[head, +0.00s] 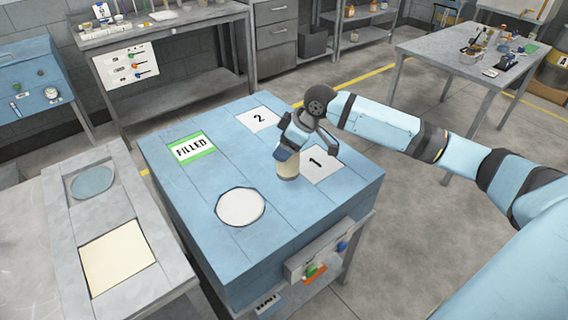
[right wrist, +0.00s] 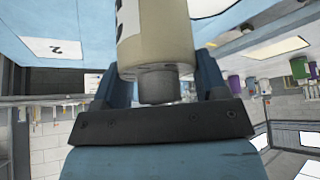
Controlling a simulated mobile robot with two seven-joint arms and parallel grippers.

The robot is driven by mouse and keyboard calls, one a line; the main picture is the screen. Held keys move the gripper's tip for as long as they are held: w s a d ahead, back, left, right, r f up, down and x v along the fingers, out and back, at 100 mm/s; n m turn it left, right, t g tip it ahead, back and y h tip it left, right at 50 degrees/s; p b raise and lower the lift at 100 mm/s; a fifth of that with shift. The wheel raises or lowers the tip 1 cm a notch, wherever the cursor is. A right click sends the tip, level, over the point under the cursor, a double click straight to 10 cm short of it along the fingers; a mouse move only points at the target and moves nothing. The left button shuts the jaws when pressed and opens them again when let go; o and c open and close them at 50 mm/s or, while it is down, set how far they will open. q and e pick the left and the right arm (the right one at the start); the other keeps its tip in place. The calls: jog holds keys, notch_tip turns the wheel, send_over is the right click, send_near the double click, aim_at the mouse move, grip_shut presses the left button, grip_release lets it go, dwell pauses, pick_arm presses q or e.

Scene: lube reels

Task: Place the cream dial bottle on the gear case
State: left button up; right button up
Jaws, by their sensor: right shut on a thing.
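The cream bottle (head: 288,170) is upright over the blue worktop (head: 185,225), left of the white card marked 1 (head: 322,163). My right gripper (head: 289,153) is shut on its upper part from above. In the right wrist view the cream bottle (right wrist: 158,35) sits between the two fingers, with a grey cap (right wrist: 157,86) towards the palm. A dark marking shows on its side. I cannot tell whether its base touches the worktop. No part is clearly labelled as the gear case. My left gripper is not in view.
The worktop also bears a white octagonal patch (head: 240,207), a green-edged FILLED card (head: 191,148) and a card marked 2 (head: 258,119). A control box (head: 318,260) with coloured knobs is on its front. A grey bench (head: 62,240) stands left, a cluttered table (head: 440,60) at back right.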

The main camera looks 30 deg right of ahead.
aim_at(285, 164)
jog(key=shift+f, duration=3.3)
jog(key=shift+f, duration=0.1)
jog(key=o, duration=1.4)
jog(key=shift+c, duration=0.2)
jog(key=v, duration=1.2)
